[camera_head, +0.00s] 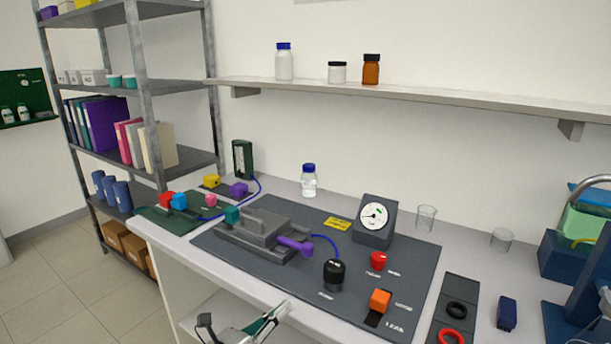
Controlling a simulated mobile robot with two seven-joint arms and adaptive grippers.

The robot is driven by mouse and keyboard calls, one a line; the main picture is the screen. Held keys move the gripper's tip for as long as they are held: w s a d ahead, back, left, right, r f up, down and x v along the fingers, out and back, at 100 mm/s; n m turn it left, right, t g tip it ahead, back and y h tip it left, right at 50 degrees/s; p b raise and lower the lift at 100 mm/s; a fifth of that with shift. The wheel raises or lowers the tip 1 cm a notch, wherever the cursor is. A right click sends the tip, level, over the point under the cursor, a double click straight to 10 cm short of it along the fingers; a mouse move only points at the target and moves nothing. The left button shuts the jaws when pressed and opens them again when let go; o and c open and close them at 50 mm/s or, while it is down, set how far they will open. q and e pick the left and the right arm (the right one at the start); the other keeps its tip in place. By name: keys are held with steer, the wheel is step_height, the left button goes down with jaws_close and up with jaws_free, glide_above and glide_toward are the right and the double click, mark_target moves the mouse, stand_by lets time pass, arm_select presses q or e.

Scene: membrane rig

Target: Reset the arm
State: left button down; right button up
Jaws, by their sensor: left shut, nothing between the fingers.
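My left gripper (243,326) shows at the bottom edge, in front of the bench's front edge and low beside it. It is shut and empty, and the frame's edge cuts off part of it. It is apart from the membrane rig on the dark mat (215,243). The rig has a grey block (262,225) with a purple handle (295,246), a dial gauge (374,216), a black knob (334,272), a red knob (378,260) and an orange switch (380,300). My right gripper is not in view.
A green mat (160,217) with coloured blocks lies at the bench's left end. A bottle (309,180) and a beaker (426,218) stand behind the rig. Black and red rings (452,338) lie at the right front, near a blue apparatus (562,255). Shelves (145,85) stand left.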

arm_select(q)
steer(key=s+a+f+n+g+y, duration=0.1)
steer(key=s+a+f+n+y, duration=0.2)
steer(key=s+a+f+n, duration=0.2)
steer(key=s+a+f+n+g+y, duration=0.1)
steer(key=s+a+f+n+y, duration=0.2)
steer(key=s+f+n, duration=0.8)
steer(key=s+a+f+n+g+y, duration=0.1)
steer(key=s+a+f+n+y, duration=0.2)
steer(key=n, duration=1.5)
steer(key=s+a+f, duration=0.4)
steer(key=s+f, duration=0.1)
steer(key=shift+s+f, duration=0.2)
steer(key=shift+s, duration=0.1)
